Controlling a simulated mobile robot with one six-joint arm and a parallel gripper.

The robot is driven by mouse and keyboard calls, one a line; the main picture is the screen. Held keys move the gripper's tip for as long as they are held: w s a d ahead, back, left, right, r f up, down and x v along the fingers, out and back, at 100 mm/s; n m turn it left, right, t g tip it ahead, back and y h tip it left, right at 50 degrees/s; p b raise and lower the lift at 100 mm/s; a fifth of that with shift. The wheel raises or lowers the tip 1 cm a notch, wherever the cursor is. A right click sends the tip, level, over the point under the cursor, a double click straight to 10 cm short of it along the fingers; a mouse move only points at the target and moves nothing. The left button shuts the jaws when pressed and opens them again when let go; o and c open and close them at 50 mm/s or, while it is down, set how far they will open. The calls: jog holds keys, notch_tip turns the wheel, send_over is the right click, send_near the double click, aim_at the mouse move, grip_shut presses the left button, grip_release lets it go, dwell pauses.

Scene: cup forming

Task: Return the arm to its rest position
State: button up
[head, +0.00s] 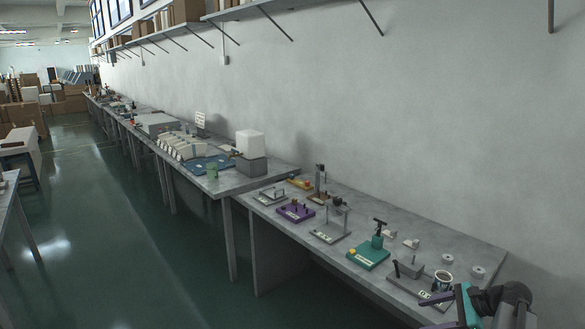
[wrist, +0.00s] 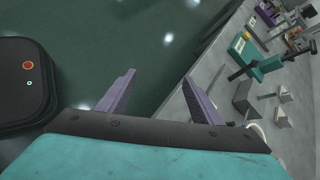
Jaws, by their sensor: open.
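My gripper (wrist: 158,92) is open and empty in the wrist view. Its two purple fingers stand wide apart, with dark green floor behind the gap. In the head view my gripper (head: 437,298) is at the bottom right, beside the front edge of the near bench (head: 440,252). Its teal body and my dark arm partly cover the bench's near corner. A cup (head: 442,280) with dark contents stands on the grey fixture (head: 408,285) just behind the gripper. My gripper holds nothing, and most of my arm is out of the head view.
A teal fixture (head: 369,256) with a lever, a purple fixture (head: 295,211) and small white blocks stand along the bench. The teal fixture also shows in the wrist view (wrist: 243,50). Two pale round pieces (head: 477,272) lie near the back right. Open floor (head: 150,260) lies left.

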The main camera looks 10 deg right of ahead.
jog(key=s+a+f+n+g+h, duration=0.1)
jog(key=a+f+n+g+h, duration=0.15)
jog(key=a+f+n, duration=0.65)
jog(key=s+a+f+n+g+h, duration=0.1)
jog(key=a+f+n+g+h, duration=0.3)
jog(key=a, duration=1)
jog(key=s+a+f+n+h, duration=0.1)
jog(key=a+f+n, duration=0.75)
jog(key=a, duration=0.25)
jog(key=s+f+g+b, duration=0.5)
jog(key=s+f+b, duration=0.2)
jog(key=s+f, duration=1.8)
jog(key=shift+s+d+b, duration=0.15)
jog(key=shift+d+b, duration=0.1)
jog(key=shift+b, duration=0.05)
